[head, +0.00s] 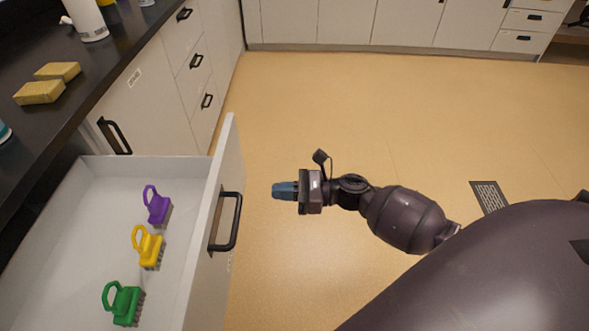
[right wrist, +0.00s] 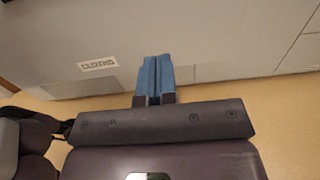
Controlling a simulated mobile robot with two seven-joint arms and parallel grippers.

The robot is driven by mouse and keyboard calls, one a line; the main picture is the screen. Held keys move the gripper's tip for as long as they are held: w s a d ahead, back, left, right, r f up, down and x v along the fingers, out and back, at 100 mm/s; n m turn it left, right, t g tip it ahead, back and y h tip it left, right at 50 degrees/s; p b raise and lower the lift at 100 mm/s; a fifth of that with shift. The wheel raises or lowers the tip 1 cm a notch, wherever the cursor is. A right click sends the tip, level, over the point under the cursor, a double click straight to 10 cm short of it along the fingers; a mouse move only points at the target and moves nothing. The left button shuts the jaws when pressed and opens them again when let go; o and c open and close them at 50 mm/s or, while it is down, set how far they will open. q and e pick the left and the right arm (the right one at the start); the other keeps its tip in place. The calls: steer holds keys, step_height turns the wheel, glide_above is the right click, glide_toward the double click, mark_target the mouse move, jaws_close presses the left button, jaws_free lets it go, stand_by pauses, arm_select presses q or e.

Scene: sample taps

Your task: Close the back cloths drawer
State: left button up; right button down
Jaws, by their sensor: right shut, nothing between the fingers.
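A pale drawer (head: 226,165) stands pulled far out from the counter on the left in the head view. Its black handle (head: 236,222) is on the outer face. A purple brush (head: 157,208), a yellow brush (head: 149,246) and a green brush (head: 124,303) lie inside; I see no cloths in the visible part. My right gripper (head: 274,190) is shut and empty, its blue fingers pointing at the drawer front, apart from it. The right wrist view shows the shut fingers (right wrist: 155,60) before a pale front (right wrist: 215,40) with a label (right wrist: 99,65) that seems to read CLOTHS.
The dark counter (head: 25,135) above the drawer carries yellow sponges (head: 40,92) and a white bottle (head: 85,20). Closed drawers and a labelled door (head: 150,110) line the left side. White cabinets (head: 345,22) stand at the back.

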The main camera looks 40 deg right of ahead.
arm_select(q)
steer(key=shift+w+r, duration=0.1)
steer(key=shift+w, duration=0.25)
arm_select(e)
steer(key=x, duration=0.8)
arm_select(q)
steer(key=shift+s, duration=0.3)
arm_select(e)
steer(key=shift+a, duration=0.1)
steer(key=shift+w+a, duration=0.1)
steer(key=shift+w, duration=0.05)
